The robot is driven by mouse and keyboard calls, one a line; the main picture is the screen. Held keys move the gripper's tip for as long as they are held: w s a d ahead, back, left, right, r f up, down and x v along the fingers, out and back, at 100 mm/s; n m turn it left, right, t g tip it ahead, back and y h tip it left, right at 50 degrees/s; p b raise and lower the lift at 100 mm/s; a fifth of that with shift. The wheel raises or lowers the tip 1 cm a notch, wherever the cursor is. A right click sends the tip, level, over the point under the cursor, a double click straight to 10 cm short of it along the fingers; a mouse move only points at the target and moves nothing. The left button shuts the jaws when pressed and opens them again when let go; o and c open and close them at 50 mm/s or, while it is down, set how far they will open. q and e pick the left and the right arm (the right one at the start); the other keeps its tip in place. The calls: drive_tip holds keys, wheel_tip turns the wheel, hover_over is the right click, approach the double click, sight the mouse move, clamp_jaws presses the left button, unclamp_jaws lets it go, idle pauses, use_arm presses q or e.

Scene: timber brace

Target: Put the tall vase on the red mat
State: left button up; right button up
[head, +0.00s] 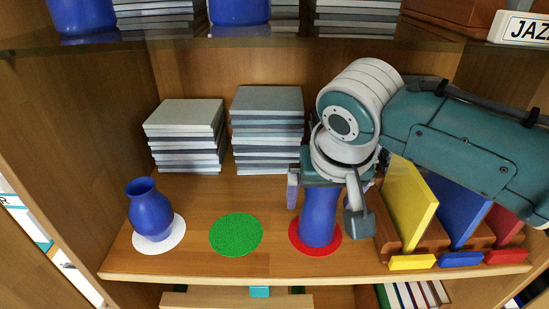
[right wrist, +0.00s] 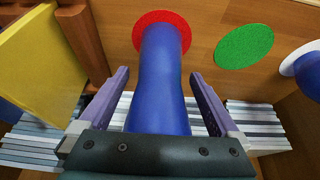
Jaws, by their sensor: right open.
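The tall blue vase (head: 318,217) stands upright on the red mat (head: 333,247) in the head view. The right wrist view also shows the tall vase (right wrist: 161,75) with its base on the red mat (right wrist: 181,18). My right gripper (head: 324,195) is around the upper part of the vase, one finger on each side. In the right wrist view its fingers (right wrist: 160,88) are spread, with gaps between them and the vase. The vase's top is hidden behind the gripper in the head view. My left gripper is not in view.
A shorter blue vase (head: 151,211) stands on a white mat (head: 176,236) at left. A green mat (head: 236,235) between is bare. Stacks of grey tiles (head: 268,130) stand behind. A rack with yellow (head: 408,205), blue and red boards is close on the right. A shelf (head: 200,42) hangs above.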

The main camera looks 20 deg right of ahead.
drive_tip(key=shift+s+r, duration=0.2)
drive_tip(key=shift+r, duration=0.15)
drive_tip(key=s+a+n+y+b, duration=0.2)
drive_tip(key=s+a+n, duration=0.15)
drive_tip(key=s, duration=1.35)
drive_tip(key=s+d+n, duration=0.2)
drive_tip(key=s+d, duration=0.1)
drive_tip(key=s, duration=0.3)
drive_tip(key=shift+s+d+r+g, duration=0.2)
drive_tip(key=shift+d+r+g, duration=0.1)
drive_tip(key=shift+r+g, duration=0.1)
drive_tip(key=shift+s, duration=0.1)
